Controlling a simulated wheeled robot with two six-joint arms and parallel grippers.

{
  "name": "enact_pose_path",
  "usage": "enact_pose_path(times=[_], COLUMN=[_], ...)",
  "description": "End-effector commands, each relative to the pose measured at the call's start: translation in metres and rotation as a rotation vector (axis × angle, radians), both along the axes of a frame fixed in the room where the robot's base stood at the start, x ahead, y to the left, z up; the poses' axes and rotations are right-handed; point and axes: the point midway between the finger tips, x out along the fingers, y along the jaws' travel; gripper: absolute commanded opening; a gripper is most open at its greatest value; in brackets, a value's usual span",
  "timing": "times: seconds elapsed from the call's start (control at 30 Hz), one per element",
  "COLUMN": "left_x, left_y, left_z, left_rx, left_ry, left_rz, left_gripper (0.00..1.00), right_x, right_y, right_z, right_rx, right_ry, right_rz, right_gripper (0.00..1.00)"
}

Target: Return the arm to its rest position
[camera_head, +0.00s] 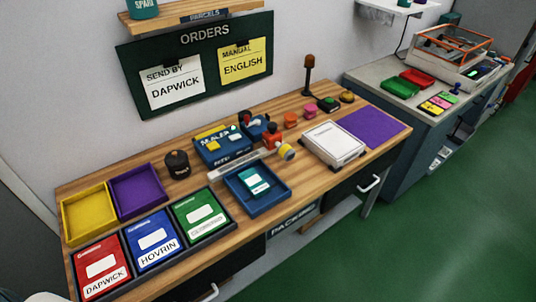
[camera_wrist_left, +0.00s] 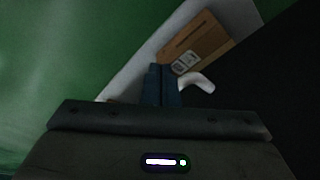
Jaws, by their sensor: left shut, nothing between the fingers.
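In the left wrist view my left gripper (camera_wrist_left: 162,72) has its two dark blue fingers together, with nothing seen between them. It is dimly lit, and behind it are the green floor, a pale strip and a dark surface. A white curved handle (camera_wrist_left: 198,82) shows just right of the fingertips; I cannot tell whether they touch it. Neither gripper can be made out in the head view, and my right gripper is in no view.
The wooden packing bench (camera_head: 340,104) holds a yellow tray (camera_head: 62,215), a purple tray (camera_head: 113,195), a blue tray (camera_head: 233,187) and a white device (camera_head: 333,140). A white drawer handle (camera_head: 369,184) sticks out in front. The green floor (camera_head: 440,220) at right is clear.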

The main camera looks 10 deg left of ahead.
Motion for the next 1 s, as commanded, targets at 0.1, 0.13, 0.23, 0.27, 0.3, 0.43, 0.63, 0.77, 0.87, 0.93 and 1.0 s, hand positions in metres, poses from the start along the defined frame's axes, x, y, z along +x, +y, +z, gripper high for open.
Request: enact_pose_path(times=[0.1, 0.13, 0.23, 0.27, 0.3, 0.43, 0.63, 0.77, 0.87, 0.93, 1.0], left_x=[-0.024, -0.032, -0.06, -0.069, -0.082, -0.126, -0.179, -0.193, -0.196, -0.196, -0.195], left_y=[0.005, 0.006, 0.009, 0.01, 0.011, 0.013, 0.014, 0.014, 0.014, 0.014, 0.014], left_z=[-0.075, -0.092, -0.145, -0.16, -0.179, -0.23, -0.272, -0.28, -0.28, -0.28, -0.28], left_rx=[-0.002, -0.002, -0.004, -0.005, -0.006, -0.008, -0.01, -0.011, -0.012, -0.011, -0.011], left_ry=[0.031, 0.036, 0.056, 0.062, 0.07, 0.093, 0.115, 0.119, 0.119, 0.119, 0.119], left_rz=[0.007, 0.01, 0.015, 0.016, 0.018, 0.024, 0.03, 0.031, 0.032, 0.031, 0.031], left_gripper=[0.0, 0.0, 0.0, 0.0, 0.0, 0.0, 0.0, 0.0, 0.0, 0.0, 0.0], right_x=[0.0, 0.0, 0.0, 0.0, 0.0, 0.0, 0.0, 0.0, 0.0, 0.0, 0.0], right_y=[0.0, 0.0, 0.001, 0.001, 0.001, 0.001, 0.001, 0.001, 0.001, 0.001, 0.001], right_z=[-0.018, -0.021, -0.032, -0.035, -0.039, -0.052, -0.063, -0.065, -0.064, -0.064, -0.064], right_rx=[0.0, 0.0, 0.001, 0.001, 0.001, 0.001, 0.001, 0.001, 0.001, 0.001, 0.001], right_ry=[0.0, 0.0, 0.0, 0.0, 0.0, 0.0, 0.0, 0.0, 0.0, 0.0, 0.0], right_rz=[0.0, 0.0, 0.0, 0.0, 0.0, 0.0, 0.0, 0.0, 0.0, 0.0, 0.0], right_gripper=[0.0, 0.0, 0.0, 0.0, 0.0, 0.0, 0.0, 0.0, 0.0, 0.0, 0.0])
